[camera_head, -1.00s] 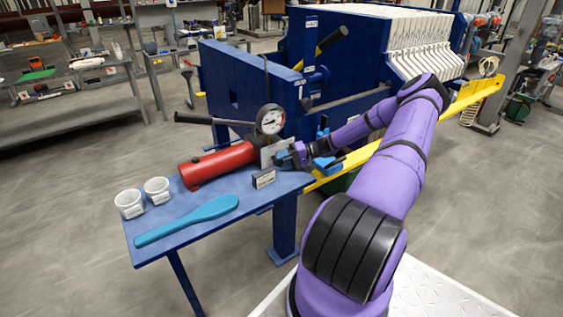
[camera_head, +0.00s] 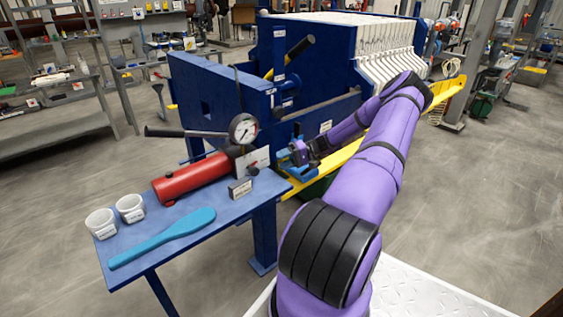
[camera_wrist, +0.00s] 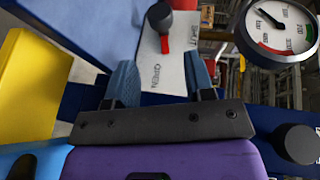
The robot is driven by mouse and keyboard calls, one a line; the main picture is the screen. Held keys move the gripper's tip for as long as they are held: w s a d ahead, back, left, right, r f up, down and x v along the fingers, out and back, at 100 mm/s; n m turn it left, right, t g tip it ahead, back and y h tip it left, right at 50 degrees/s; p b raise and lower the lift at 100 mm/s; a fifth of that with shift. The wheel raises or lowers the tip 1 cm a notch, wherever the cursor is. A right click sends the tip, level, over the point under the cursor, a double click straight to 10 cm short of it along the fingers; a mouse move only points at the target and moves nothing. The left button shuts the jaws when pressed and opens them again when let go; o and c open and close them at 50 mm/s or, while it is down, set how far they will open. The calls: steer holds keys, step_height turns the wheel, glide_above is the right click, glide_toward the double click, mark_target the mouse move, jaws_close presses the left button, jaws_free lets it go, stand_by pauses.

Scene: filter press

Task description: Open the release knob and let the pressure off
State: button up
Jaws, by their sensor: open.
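A dark round knob with a red pointer (camera_wrist: 159,18) shows at the top middle of the wrist view. It sits by a pale plate (camera_wrist: 153,70) lettered "OPEN". The plate also shows in the head view (camera_head: 253,161), at the end of a red cylinder (camera_head: 193,178) on the blue table. My gripper (camera_wrist: 161,60) is open and empty, its blue fingers pointing toward the plate, one on each side of the lettering, with the knob beyond the tips. In the head view, my gripper (camera_head: 285,154) is just right of the plate, apart from it.
A round pressure gauge (camera_wrist: 278,30) stands close at the right in the wrist view. The head view shows a black pump handle (camera_head: 164,132), a small box (camera_head: 240,189), two white cups (camera_head: 130,208) and a blue paddle (camera_head: 165,238). The blue press frame (camera_head: 222,100) rises behind.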

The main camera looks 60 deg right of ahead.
mark_target(257, 171)
steer(key=shift+o, duration=0.3)
